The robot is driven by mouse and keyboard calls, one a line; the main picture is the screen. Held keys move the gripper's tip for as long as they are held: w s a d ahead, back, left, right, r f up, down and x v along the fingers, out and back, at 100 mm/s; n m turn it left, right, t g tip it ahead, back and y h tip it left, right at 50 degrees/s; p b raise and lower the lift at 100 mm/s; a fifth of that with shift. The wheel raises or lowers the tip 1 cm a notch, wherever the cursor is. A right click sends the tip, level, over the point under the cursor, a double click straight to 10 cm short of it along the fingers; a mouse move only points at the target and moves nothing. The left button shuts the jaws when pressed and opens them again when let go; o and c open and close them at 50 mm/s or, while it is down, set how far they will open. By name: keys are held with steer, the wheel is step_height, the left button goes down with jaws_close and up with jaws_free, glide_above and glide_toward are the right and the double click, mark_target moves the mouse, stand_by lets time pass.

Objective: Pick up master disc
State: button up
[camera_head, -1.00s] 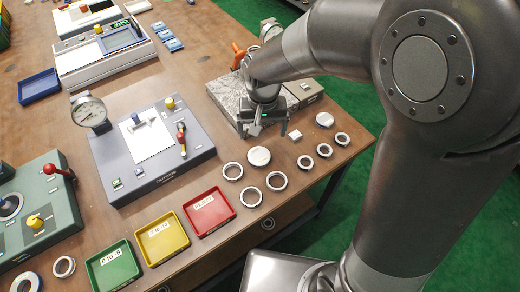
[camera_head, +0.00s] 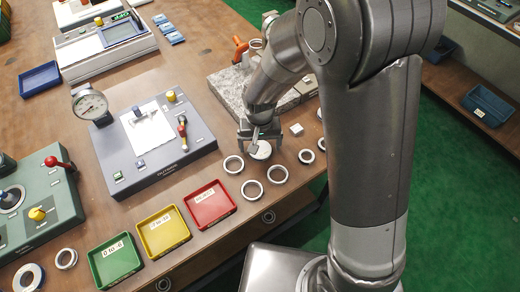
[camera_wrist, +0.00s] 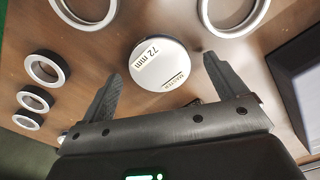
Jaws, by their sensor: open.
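The master disc (camera_head: 261,151) is a flat white disc lying on the brown table among the rings. In the wrist view the disc (camera_wrist: 160,62) shows the labels "72 mm" and "MASTER". My gripper (camera_head: 262,141) is open and empty, pointing down over the disc in the head view. In the wrist view my gripper (camera_wrist: 161,76) has its two dark fingers apart, one to each side of the disc's near edge. I see no contact between fingers and disc.
Several metal rings (camera_head: 233,164) lie close around the disc. A small white block (camera_head: 296,130) is to its right. Red (camera_head: 232,209), yellow (camera_head: 188,237) and green (camera_head: 135,268) trays stand near the front edge. A grey gauge device (camera_head: 203,146) stands left, a granite block (camera_head: 222,88) behind.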

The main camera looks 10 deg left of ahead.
steer(key=shift+f, duration=0.5)
steer(key=c, duration=1.4)
steer(key=shift+r, duration=0.1)
